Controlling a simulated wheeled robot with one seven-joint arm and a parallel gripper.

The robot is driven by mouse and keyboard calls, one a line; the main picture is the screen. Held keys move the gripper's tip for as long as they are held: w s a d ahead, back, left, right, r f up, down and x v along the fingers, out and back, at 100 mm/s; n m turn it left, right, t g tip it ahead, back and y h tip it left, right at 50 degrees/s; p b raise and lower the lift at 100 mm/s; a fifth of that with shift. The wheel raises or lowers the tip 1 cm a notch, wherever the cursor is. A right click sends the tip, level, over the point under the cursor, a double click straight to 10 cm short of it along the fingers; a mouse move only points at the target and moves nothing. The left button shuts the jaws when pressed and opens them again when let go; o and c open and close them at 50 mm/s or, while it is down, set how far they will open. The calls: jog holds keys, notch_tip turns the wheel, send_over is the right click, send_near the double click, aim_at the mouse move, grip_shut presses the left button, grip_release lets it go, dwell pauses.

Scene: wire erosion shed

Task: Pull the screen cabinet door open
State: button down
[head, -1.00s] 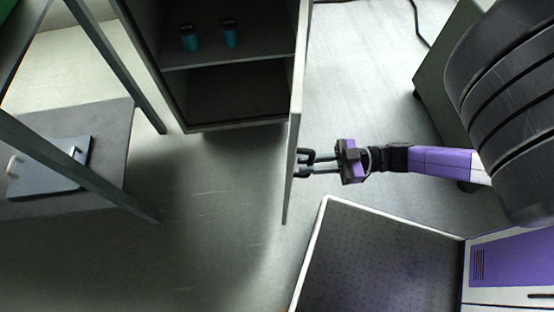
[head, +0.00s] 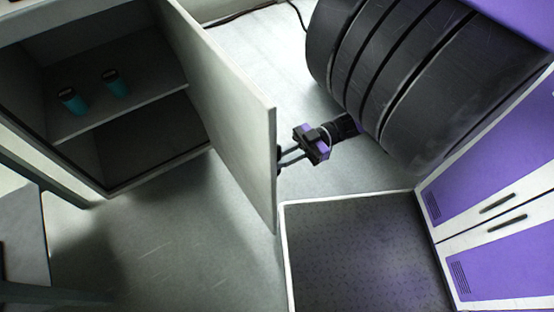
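The screen cabinet (head: 150,178) stands at the upper left in the head view, with its door (head: 235,110) swung wide open. The inner face of the door shows; its outer face is turned away toward my gripper. My gripper (head: 284,158) is at the outer side of the door near its free edge, where the handle is. The fingers reach to the door, but the handle and fingertips are small and partly hidden behind the door edge. I cannot tell whether the fingers are closed on the handle.
Two teal cans (head: 73,101) stand on the cabinet shelf (head: 140,103). My own base with a dark deck and purple panels fills the lower right. A grey table frame (head: 45,180) stands at the left edge. The floor (head: 190,240) in front of the cabinet is clear.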

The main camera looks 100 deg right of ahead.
jog(key=shift+f, duration=0.15)
jog(key=c, duration=1.4)
grip_release()
jog(key=v, duration=0.7)
jog(key=shift+s+d, duration=0.2)
jog(key=shift+s, duration=0.15)
jog(key=shift+s, duration=0.1)
